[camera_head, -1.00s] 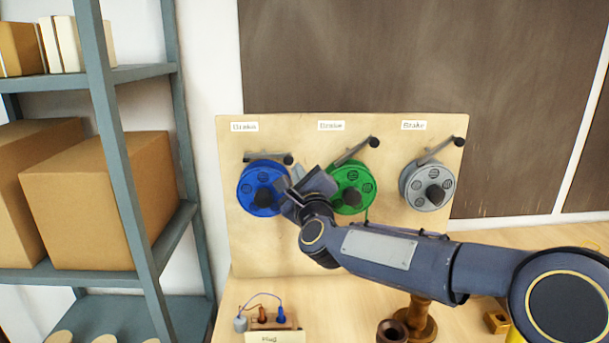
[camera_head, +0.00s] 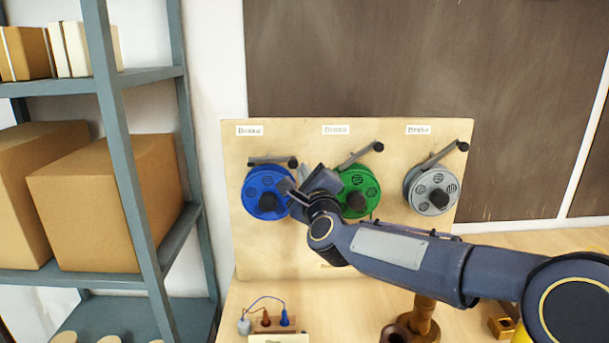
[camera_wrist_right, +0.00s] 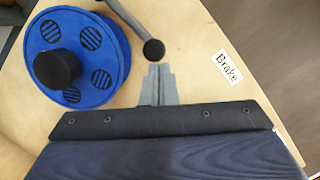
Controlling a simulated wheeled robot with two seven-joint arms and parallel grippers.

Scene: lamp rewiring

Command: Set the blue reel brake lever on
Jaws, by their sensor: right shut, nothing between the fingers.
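The blue reel (camera_head: 266,192) hangs at the left of the upright wooden board. Its grey brake lever (camera_head: 270,161) lies nearly level above the reel, with a dark knob (camera_head: 293,162) at its right end. In the right wrist view the blue reel (camera_wrist_right: 92,62) is at upper left, and the lever's round knob (camera_wrist_right: 154,50) is just beyond my fingertips. My right gripper (camera_head: 290,188) is between the blue and green reels, below the knob. In the right wrist view its fingers (camera_wrist_right: 158,75) are together and empty, close to the knob; contact is unclear. My left gripper is not in view.
The green reel (camera_head: 358,192) and grey reel (camera_head: 432,190) hang to the right, with their levers slanting up. A plug block (camera_head: 272,325) and a brown wooden stand (camera_head: 424,315) are on the table. A shelf with boxes (camera_head: 105,205) stands at left.

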